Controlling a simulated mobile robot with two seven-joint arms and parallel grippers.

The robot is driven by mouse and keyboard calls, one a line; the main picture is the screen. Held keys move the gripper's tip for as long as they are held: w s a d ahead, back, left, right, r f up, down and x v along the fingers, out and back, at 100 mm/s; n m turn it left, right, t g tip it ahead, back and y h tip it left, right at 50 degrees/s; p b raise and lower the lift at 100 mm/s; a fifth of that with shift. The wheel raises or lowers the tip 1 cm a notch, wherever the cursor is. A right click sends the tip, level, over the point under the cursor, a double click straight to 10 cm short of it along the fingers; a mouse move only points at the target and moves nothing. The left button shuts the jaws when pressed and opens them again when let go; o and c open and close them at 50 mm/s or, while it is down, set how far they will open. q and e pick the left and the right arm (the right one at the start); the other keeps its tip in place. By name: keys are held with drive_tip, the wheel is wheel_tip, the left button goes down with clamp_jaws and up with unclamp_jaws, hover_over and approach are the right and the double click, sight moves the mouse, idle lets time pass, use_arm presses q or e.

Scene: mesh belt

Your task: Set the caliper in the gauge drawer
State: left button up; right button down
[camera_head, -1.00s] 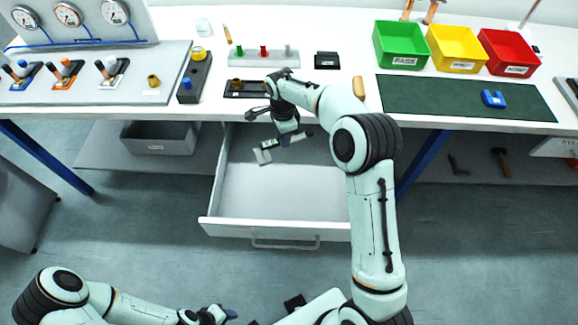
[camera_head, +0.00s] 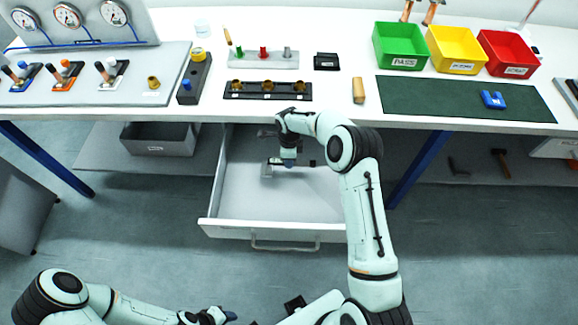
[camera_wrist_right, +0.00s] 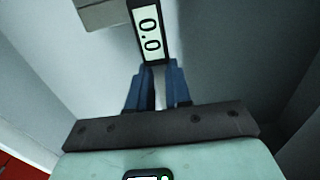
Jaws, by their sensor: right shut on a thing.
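The caliper (camera_head: 267,169) is inside the open drawer (camera_head: 275,231), beneath the bench. My right gripper (camera_head: 287,164) reaches down into the drawer and is shut on it. In the right wrist view the caliper's display (camera_wrist_right: 150,32) reads 0.0, and its beam runs between the blue fingertips (camera_wrist_right: 158,88). The gripper hides part of the caliper in the head view. I cannot tell whether the caliper touches the drawer floor. My left gripper (camera_head: 226,316) is at the bottom edge, away from the drawer; its jaws are too small to read.
The bench front edge overhangs the drawer's back. A black fixture with brass rings (camera_head: 267,90), a wooden block (camera_head: 358,90) and a green mat (camera_head: 460,98) are on the bench. A grey bin (camera_head: 160,139) stands on the lower shelf. The drawer's front area is clear.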

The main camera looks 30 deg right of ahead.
sight(289, 172)
drive_tip(key=shift+f, duration=2.35)
drive_tip(key=shift+f, duration=0.1)
drive_tip(key=c, duration=1.1)
unclamp_jaws()
drive_tip(key=shift+o, duration=0.2)
wheel_tip(289, 172, up, 12)
drive_tip(key=shift+r, duration=0.1)
drive_tip(key=shift+s, duration=0.1)
